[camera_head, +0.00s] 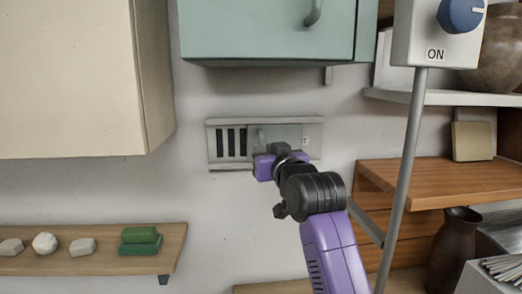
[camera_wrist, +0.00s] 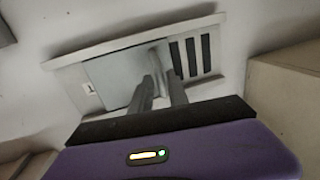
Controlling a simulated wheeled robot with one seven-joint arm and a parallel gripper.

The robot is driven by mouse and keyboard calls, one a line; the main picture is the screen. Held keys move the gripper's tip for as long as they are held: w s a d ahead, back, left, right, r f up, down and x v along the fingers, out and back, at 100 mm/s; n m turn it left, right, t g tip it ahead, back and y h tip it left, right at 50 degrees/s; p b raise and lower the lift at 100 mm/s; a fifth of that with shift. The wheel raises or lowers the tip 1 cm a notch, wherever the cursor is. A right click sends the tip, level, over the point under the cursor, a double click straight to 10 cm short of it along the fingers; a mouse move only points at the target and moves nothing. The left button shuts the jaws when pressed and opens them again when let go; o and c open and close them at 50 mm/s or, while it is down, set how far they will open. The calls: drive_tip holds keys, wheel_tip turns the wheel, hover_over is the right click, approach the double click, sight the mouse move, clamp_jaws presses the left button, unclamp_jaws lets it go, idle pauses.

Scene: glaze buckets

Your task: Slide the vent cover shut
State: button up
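The vent (camera_head: 264,143) is a pale framed panel on the wall, with dark upright slots at its left end in the head view. The grey vent cover (camera_head: 285,133) lies over the middle and right part, leaving several slots bare. In the wrist view the cover (camera_wrist: 115,77) is on the left and the slots (camera_wrist: 190,57) are on the right. My gripper (camera_wrist: 160,82) is at the cover's slot-side edge. Its two fingers are close together, one on each side of the upright grey handle (camera_wrist: 156,58), and look closed on it. The fingertips' exact contact is hard to see.
A teal cabinet (camera_head: 265,30) hangs above the vent and a cream cabinet (camera_head: 70,80) is at upper left. A grey post (camera_head: 403,170) with a blue knob (camera_head: 461,14) stands right of my arm. Wooden shelves (camera_head: 440,180) are at right. The wall around the vent is bare.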

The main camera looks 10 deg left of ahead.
drive_tip(key=shift+x, duration=1.5)
drive_tip(key=shift+c, duration=0.2)
clamp_jaws()
